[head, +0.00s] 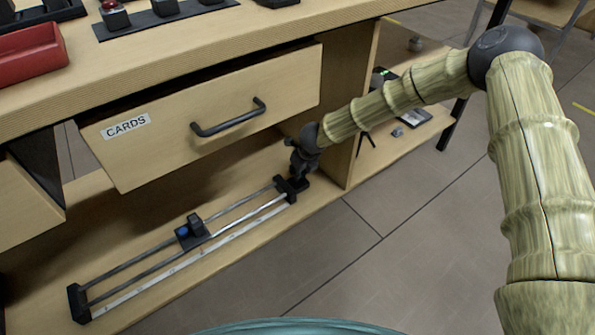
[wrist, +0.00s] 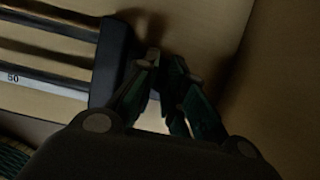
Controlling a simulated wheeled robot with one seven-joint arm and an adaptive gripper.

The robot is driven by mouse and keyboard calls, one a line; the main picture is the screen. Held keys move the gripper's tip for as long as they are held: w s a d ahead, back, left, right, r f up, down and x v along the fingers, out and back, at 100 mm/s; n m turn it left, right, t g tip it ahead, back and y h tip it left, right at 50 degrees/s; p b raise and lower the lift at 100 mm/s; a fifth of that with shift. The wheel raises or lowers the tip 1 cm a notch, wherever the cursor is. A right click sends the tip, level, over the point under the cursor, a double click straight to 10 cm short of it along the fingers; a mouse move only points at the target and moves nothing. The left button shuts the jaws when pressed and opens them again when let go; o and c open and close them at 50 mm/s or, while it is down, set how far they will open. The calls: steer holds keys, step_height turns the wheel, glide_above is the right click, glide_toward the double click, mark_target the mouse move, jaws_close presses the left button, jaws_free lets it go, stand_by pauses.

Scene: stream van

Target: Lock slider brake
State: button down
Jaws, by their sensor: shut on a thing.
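A slider rail (head: 135,275) with two dark bars and a pale scale strip lies on the low wooden shelf.
A drawer labelled CARDS (head: 215,115) juts out above the rail, its dark handle (head: 229,117) near my forearm. A wooden upright panel (head: 348,120) stands right of my gripper. Grey floor (head: 400,245) lies open in front of the shelf.

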steer(key=shift+s+d+f+t+y+b, duration=0.25)
steer(key=shift+t+y+b, duration=0.35)
steer(key=shift+b, duration=1.65)
steer(key=shift+s+d+f+t+y+b, duration=0.15)
steer(key=shift+s+d+t+y+b, duration=0.45)
steer(key=shift+b, duration=1.6)
steer(key=b, duration=0.2)
steer(key=t+b, duration=0.1)
steer(key=b, duration=0.1)
steer(key=shift+w+a+t, duration=0.15)
steer(key=shift+a+t, duration=0.05)
steer(key=shift+t, duration=0.1)
steer(key=shift+d+r+t+y+b, duration=0.15)
steer(key=shift+t+y+b, duration=0.3)
steer(key=shift+b, duration=0.65)
steer(key=c, duration=1.4)
jaws_free()
steer(key=shift+s, duration=0.2)
steer(key=v, duration=1.2)
steer(key=shift+w, duration=0.1)
